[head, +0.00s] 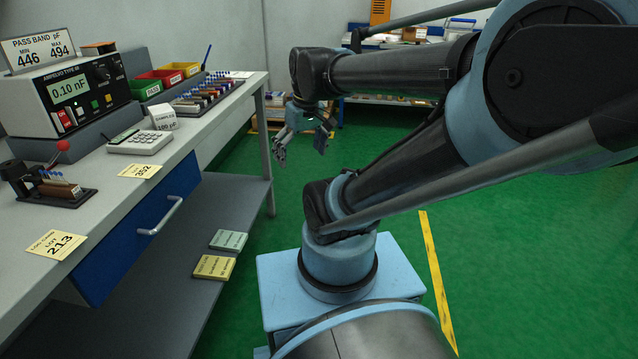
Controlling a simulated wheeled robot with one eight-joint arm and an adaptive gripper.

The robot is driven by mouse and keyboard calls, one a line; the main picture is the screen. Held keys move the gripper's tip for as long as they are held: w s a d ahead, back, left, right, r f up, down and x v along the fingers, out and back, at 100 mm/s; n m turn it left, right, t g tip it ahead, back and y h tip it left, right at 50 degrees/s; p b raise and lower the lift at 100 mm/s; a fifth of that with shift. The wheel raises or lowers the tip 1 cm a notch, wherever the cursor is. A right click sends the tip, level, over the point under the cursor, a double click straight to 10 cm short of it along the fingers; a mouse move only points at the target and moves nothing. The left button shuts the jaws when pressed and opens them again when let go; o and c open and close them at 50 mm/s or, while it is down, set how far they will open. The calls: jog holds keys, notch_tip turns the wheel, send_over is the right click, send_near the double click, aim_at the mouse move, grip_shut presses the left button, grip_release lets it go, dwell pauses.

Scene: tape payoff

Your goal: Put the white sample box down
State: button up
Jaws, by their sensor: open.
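My gripper (301,146) hangs at the end of my arm, to the right of the workbench's far end. Its fingers are spread apart and point down, with nothing visible between them. Green floor shows below it. I cannot make out a white sample box for certain in the head view. My arm covers part of the background on the right.
The workbench (215,119) on the left holds a meter (75,95), a calculator (140,142), a white labelled roll (162,117), coloured bins (160,80) and a component rack (205,92). A cluttered back table (400,42) stands beyond.

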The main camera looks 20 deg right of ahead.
jog(key=s+d+f+m+h, duration=0.1)
jog(key=s+d+f+m, duration=0.3)
jog(key=f, duration=0.3)
jog(key=shift+s, duration=0.55)
jog(key=shift+d+f, duration=0.1)
